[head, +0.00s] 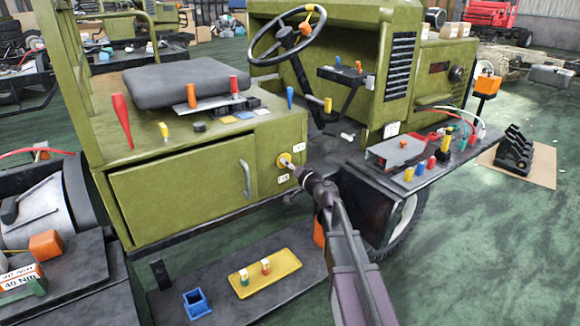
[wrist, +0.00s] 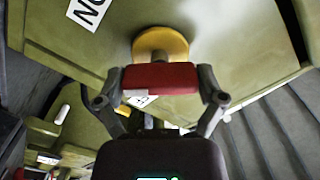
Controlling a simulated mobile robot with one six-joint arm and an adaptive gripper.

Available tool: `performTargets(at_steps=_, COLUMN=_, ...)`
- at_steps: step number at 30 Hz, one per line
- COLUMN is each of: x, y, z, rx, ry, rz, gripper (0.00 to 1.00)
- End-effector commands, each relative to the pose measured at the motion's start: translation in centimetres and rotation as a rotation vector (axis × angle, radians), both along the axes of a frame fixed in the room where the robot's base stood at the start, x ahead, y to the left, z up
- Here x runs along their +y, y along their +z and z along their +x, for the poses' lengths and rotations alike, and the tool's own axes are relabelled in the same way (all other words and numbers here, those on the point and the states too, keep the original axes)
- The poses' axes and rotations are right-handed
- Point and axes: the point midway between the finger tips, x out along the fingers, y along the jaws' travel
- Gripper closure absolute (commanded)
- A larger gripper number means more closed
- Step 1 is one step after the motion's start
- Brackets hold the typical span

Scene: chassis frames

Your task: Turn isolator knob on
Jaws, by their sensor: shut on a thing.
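The isolator knob has a round yellow base (head: 283,159) on the green panel at the right end of the vehicle's side box. In the wrist view it shows as a yellow disc (wrist: 160,42) with a red handle (wrist: 160,76) in front. My gripper (wrist: 162,82) is shut on the red handle, one finger at each end of it. The handle lies level across the wrist view. In the head view my gripper (head: 298,170) hides most of the knob. A white label (wrist: 88,12) reading ON upside down sits at the wrist view's upper left. Another label is partly hidden behind the handle.
A green door with a metal handle (head: 245,178) is left of the knob. A shelf with coloured tools (head: 440,160) juts out at right, above a wheel. A yellow tray (head: 264,274) and a blue bin (head: 196,303) lie low in front. Open green floor is at right.

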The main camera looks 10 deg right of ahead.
Motion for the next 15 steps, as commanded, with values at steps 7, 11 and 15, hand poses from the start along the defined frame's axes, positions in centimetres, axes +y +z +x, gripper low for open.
performTargets(at_steps=7, x=0.11, y=0.02, z=0.03, rx=0.100, ry=0.003, rz=0.212, gripper=0.59)
performTargets(at_steps=11, x=0.11, y=0.02, z=0.04, rx=0.152, ry=0.003, rz=0.323, gripper=0.59)
performTargets(at_steps=15, x=0.11, y=0.02, z=0.04, rx=0.208, ry=0.004, rz=0.439, gripper=0.59)
